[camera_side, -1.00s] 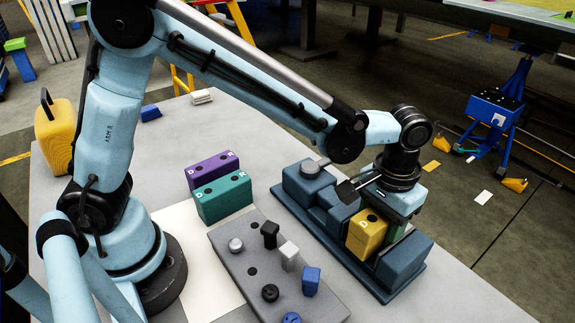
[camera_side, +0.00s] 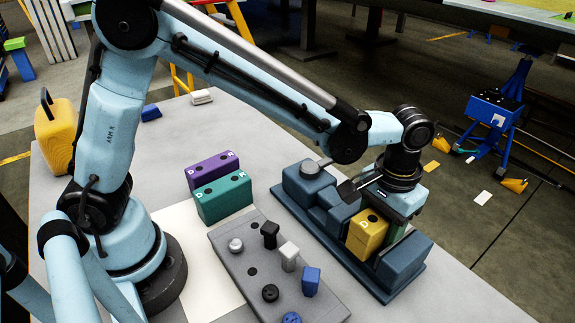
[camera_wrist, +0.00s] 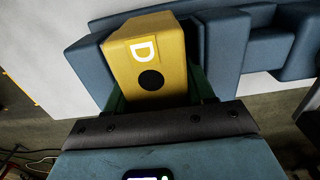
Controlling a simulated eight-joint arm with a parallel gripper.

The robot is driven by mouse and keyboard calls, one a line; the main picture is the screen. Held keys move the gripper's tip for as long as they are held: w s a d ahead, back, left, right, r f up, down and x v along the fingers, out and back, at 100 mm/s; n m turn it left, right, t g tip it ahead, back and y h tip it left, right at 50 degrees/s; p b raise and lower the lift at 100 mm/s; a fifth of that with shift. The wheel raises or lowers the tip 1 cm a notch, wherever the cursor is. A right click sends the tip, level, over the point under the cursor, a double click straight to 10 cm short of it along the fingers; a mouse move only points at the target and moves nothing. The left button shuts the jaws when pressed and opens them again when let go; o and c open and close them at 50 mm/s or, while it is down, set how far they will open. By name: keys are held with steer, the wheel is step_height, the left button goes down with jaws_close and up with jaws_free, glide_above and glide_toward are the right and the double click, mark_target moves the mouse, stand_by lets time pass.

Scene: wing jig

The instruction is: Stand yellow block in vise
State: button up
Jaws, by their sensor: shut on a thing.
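The yellow block (camera_side: 367,234) stands upright in the blue vise (camera_side: 404,263), between its jaws, with its "D" mark and black hole showing. In the wrist view the yellow block (camera_wrist: 152,62) sits between two blue vise jaws (camera_wrist: 86,66). My gripper (camera_side: 385,235) is above and around the block, with its green fingers shut on it. In the wrist view the green fingers show at both sides of the block. The block's lower end is hidden, so I cannot tell whether it rests on the vise floor.
A purple block (camera_side: 212,170) and a teal block (camera_side: 223,199) stand on the table to the left. A grey peg board (camera_side: 262,272) with several small pegs lies in front of the vise. A yellow case (camera_side: 55,135) stands at the far left.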

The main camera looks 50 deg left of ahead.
step_height(320, 180, down, 2)
steer(key=o, duration=1.3)
steer(key=shift+o, duration=0.7)
step_height(320, 180, up, 14)
steer(key=shift+w+r, duration=0.1)
steer(key=s+a+f+t, duration=0.2)
steer(key=s+a+t, duration=0.1)
steer(key=a, duration=0.7)
steer(key=s+a+f+t, duration=0.2)
steer(key=s+a+t, duration=0.2)
steer(key=a, duration=0.6)
steer(key=shift+s, duration=0.65)
